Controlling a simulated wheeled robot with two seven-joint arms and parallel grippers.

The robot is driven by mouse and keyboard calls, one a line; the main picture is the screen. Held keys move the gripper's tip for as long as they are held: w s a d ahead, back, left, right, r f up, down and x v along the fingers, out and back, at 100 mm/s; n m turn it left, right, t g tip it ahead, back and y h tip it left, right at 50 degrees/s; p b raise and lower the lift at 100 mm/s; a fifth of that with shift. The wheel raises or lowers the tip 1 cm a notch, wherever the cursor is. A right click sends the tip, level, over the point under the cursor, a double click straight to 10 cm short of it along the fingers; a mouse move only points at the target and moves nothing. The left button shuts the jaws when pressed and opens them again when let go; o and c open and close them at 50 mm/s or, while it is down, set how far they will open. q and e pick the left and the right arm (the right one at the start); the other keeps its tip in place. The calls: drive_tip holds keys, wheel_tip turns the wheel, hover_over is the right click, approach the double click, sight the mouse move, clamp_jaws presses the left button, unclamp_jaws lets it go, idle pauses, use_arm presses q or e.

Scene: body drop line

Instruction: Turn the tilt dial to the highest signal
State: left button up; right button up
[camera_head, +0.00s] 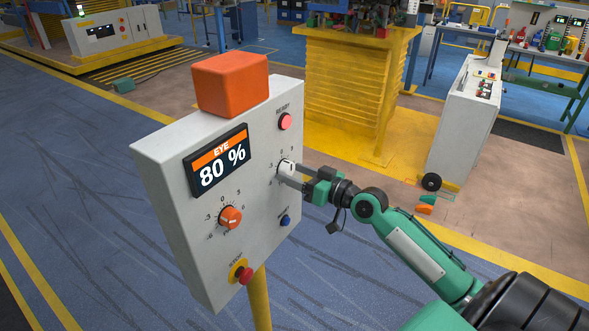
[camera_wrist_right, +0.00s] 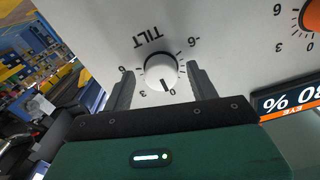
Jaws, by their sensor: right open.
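The tilt dial (camera_head: 286,168) is a white knob on the right side of the grey panel (camera_head: 160,155). In the right wrist view the tilt dial (camera_wrist_right: 162,71) sits below an upside-down TILT label, and its dark pointer points close to the 0 mark. The display (camera_head: 219,163) reads EYE 80 %. My right gripper (camera_head: 289,175) is at the panel. In the wrist view its fingers (camera_wrist_right: 163,88) are open, one on each side of the white knob, with gaps visible. My left gripper is not in view.
An orange dial (camera_head: 230,217), a red STOP button (camera_head: 244,274), a blue button (camera_head: 285,220) and a lit READY button (camera_head: 285,121) share the panel. An orange box (camera_head: 232,83) sits on top. A yellow post (camera_head: 259,300) holds the panel. Open floor lies left.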

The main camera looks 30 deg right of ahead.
drive_tip(key=shift+w+a, duration=0.15)
drive_tip(key=shift+w, duration=0.2)
drive_tip(key=c, duration=1)
drive_tip(key=shift+m, duration=0.3)
drive_tip(key=m+p, duration=0.1)
drive_tip(key=m, duration=0.2)
drive_tip(key=shift+r, duration=0.15)
drive_tip(key=shift+a+m+p, duration=0.1)
drive_tip(key=shift+m+p, duration=0.65)
drive_tip(key=shift+m, duration=0.95)
